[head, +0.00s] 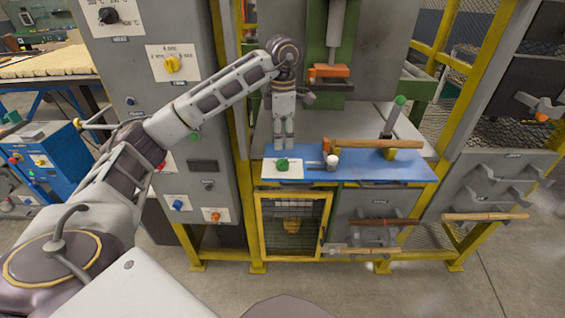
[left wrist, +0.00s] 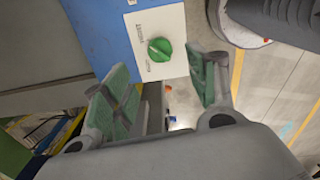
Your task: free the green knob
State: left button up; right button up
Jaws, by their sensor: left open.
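The green knob (head: 282,164) sits on a white plate (head: 270,173) on the front left of the blue bench top. In the left wrist view the green knob (left wrist: 160,49) shows on its white plate (left wrist: 149,22), beyond the fingertips and unobstructed. My left gripper (head: 284,145) points down just above and behind the knob in the head view. In the left wrist view my left gripper (left wrist: 160,90) has its green-padded fingers wide apart with nothing between them. The fingers do not visibly touch the knob. My right gripper is not in view.
A white ball-ended lever (head: 332,161) stands right of the knob. A wooden-handled tool (head: 370,144) lies behind it on the blue top (head: 400,170). A green-tipped lever (head: 398,108) rises at the back right. A control cabinet (head: 170,110) stands left, and a yellow-framed mesh door (head: 262,225) is below.

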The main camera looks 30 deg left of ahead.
aim_at(283, 160)
pick_arm(q)
notch_tip(283, 160, down, 2)
jog(key=shift+f+b, duration=0.2)
jog(key=shift+b, duration=0.15)
jog(key=shift+f, duration=0.75)
notch_tip(283, 160, down, 4)
jog(key=shift+f+b, duration=0.1)
jog(key=shift+b, duration=0.25)
jog(key=shift+f, duration=0.65)
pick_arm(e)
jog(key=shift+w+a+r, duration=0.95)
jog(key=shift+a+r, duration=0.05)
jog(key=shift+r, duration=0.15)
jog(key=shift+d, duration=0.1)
pick_arm(q)
jog(key=shift+c, duration=0.3)
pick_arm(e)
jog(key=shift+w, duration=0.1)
